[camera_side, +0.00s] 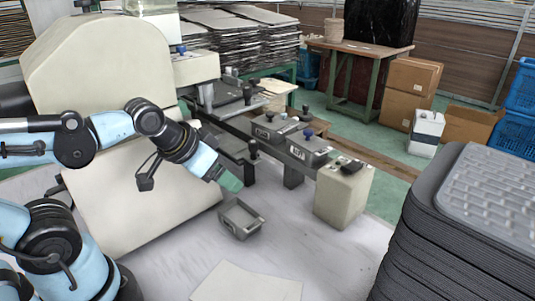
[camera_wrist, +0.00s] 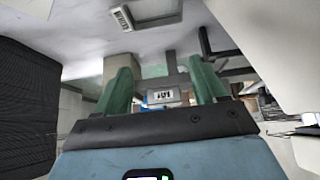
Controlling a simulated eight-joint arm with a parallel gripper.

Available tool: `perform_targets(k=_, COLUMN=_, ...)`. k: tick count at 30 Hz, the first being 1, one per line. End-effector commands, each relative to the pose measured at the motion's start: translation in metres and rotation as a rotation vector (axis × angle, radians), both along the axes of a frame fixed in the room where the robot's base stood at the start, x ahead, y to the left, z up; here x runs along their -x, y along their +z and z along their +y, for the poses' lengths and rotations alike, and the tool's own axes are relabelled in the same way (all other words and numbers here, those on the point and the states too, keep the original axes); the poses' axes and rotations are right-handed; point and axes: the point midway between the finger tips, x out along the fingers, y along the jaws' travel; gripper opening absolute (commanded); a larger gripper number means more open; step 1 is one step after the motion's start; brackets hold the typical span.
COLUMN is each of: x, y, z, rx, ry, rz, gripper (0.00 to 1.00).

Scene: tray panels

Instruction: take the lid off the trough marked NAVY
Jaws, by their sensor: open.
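Two grey lidded troughs stand on the machine's rail in the side view: a nearer one (camera_side: 309,157) and a farther one (camera_side: 271,134). The lettering is too small to read, so I cannot tell which is NAVY. One labelled grey trough (camera_wrist: 163,97) shows between my fingers in the wrist view, its label also unclear. My gripper (camera_side: 232,182) has green fingers, spread apart and empty in the wrist view (camera_wrist: 161,70). It is left of the troughs, pointing down and right, apart from them.
A small grey open tray (camera_side: 228,222) lies on the pale table below my gripper; it also shows in the wrist view (camera_wrist: 122,18). A cream block (camera_side: 343,198) stands at the rail's near end. A dark stack (camera_side: 430,250) fills the right front. The table's front is mostly clear.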

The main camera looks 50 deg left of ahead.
Motion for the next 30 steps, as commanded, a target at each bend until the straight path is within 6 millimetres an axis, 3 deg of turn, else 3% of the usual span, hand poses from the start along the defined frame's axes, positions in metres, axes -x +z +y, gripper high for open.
perform_targets(k=3, x=0.000, y=0.000, z=0.000, rx=0.000, ry=0.000, rz=0.000, gripper=0.55)
perform_targets(k=14, x=-0.007, y=0.009, z=0.000, rx=0.000, ry=0.000, rz=0.011, gripper=0.55)
perform_targets(k=17, x=-0.020, y=0.027, z=-0.001, rx=0.001, ry=-0.001, rz=0.034, gripper=0.55)
perform_targets(k=24, x=-0.069, y=0.084, z=-0.003, rx=0.003, ry=-0.001, rz=0.121, gripper=0.55)
perform_targets(k=30, x=-0.110, y=0.120, z=-0.006, rx=0.004, ry=-0.002, rz=0.196, gripper=0.55)
